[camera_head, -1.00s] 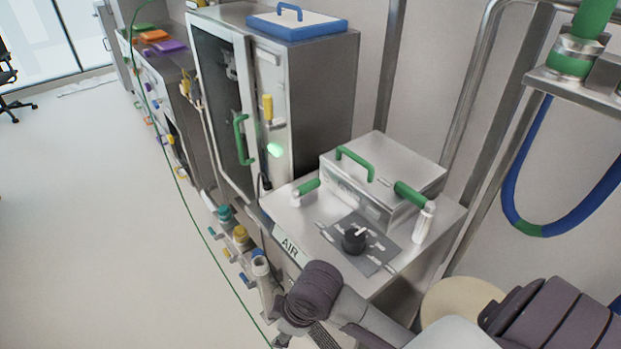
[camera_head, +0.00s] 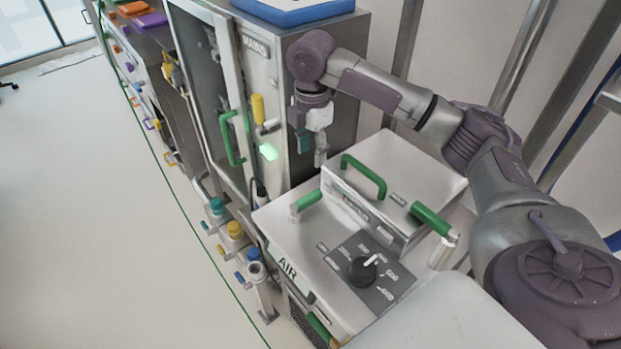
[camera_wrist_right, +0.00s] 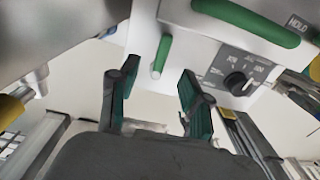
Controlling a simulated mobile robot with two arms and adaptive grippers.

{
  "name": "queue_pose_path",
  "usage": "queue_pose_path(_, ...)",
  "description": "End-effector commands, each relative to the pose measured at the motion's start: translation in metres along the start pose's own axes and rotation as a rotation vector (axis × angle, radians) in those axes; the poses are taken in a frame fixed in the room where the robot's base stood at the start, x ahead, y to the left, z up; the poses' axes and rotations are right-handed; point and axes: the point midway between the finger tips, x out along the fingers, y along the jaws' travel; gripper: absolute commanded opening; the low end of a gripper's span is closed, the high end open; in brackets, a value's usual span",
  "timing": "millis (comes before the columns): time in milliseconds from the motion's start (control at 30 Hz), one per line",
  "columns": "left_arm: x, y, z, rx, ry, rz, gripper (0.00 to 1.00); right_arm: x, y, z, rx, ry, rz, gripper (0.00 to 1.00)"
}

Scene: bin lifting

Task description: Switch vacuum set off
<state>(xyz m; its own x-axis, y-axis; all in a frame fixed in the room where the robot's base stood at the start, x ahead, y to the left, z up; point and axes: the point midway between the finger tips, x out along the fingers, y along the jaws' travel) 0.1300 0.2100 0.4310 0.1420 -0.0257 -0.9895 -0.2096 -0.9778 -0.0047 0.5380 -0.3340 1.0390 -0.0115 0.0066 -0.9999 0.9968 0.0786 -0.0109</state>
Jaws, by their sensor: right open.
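The black rotary knob (camera_head: 363,269) with a white pointer sits on a grey labelled panel on top of the steel unit marked AIR. Its pointer is turned toward the upper right in the head view. The knob also shows in the right wrist view (camera_wrist_right: 236,82), at the right. I cannot read which label it points to. My right gripper (camera_head: 312,148) hangs above the rear left of the unit, beside the cabinet front, apart from the knob. The right wrist view shows its two green-padded fingers (camera_wrist_right: 157,95) spread and empty. My left gripper is not in view.
A lidded steel box (camera_head: 410,180) with green handles stands behind the knob. A tall cabinet (camera_head: 268,110) with a green door handle and yellow knob stands close by the gripper. Coloured valves (camera_head: 234,230) line the unit's left side. Open floor (camera_head: 90,240) lies at left.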

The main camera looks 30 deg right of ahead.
Motion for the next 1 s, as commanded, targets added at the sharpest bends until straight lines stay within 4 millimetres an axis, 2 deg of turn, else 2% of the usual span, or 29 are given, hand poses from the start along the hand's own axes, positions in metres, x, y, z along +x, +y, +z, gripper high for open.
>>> queue_pose_path(67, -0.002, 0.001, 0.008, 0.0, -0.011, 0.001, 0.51, 0.01, -0.001, -0.001, -0.001, 0.0, -0.004, 0.48)
queue_pose_path(300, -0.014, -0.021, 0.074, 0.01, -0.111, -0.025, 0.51, 0.058, -0.002, -0.001, 0.001, -0.001, -0.006, 0.48)
queue_pose_path(367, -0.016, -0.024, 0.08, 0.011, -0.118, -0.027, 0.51, 0.071, -0.001, -0.001, 0.001, 0.0, -0.005, 0.48)
queue_pose_path(467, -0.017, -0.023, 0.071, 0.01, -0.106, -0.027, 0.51, 0.091, -0.001, -0.001, 0.001, 0.0, -0.003, 0.48)
queue_pose_path(600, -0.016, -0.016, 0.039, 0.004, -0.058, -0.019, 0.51, 0.114, -0.001, -0.001, -0.001, 0.0, -0.001, 0.48)
queue_pose_path(700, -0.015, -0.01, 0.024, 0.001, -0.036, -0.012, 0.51, 0.124, 0.0, -0.002, -0.001, 0.001, 0.0, 0.48)
queue_pose_path(833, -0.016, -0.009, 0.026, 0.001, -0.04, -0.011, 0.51, 0.132, 0.0, -0.001, -0.001, 0.0, 0.001, 0.48)
queue_pose_path(1000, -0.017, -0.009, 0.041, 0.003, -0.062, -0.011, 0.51, 0.134, 0.0, -0.001, -0.001, 0.0, 0.002, 0.48)
